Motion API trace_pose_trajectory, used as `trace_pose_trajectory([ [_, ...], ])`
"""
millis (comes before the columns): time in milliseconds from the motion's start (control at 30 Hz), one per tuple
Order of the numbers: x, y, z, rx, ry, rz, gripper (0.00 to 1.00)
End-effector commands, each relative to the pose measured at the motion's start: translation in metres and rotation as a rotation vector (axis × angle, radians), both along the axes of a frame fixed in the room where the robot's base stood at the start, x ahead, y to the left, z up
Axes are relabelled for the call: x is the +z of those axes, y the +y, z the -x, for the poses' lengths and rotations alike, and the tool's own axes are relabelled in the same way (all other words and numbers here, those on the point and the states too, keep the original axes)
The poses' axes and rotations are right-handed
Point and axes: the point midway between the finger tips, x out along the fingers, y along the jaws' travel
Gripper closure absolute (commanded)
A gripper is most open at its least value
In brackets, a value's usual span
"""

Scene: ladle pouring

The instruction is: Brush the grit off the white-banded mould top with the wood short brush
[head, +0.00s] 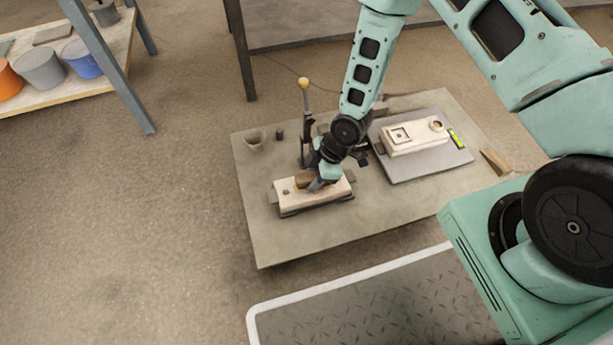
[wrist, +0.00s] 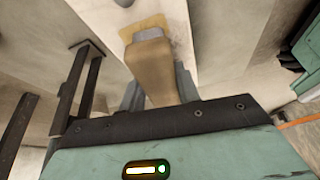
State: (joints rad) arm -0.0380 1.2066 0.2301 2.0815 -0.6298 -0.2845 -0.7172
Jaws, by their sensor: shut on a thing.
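My gripper (head: 318,182) is low over the nearer cream mould (head: 290,200) on the table. It is shut on the wood short brush (wrist: 152,68), whose handle stands between the two fingers in the wrist view. The brush's grey collar (wrist: 148,34) points away from the gripper over the pale mould top (wrist: 95,14). A tan patch (wrist: 158,21) shows around the brush end; I cannot tell bristles from grit there, nor whether the bristles touch. The white band is not clear in either view. In the head view my gripper partly hides the brush and mould top.
A second cream mould (head: 428,143) with a square recess lies on a grey board (head: 402,174), beside a green level (head: 456,139). An upright stand with a yellow ball (head: 303,83) rises just behind my gripper. A small cup (head: 254,138) stands back left. The table's front is clear.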

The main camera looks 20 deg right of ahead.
Motion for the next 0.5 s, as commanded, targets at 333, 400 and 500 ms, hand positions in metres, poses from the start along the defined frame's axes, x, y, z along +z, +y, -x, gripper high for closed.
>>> trace_pose_trajectory([
  [333, -0.001, -0.018, 0.0, 0.0, 0.0, 0.0, 0.92],
  [400, -0.001, -0.022, 0.0, -0.001, 0.0, 0.0, 0.92],
  [500, -0.001, -0.029, 0.0, -0.001, 0.001, 0.001, 0.92],
])
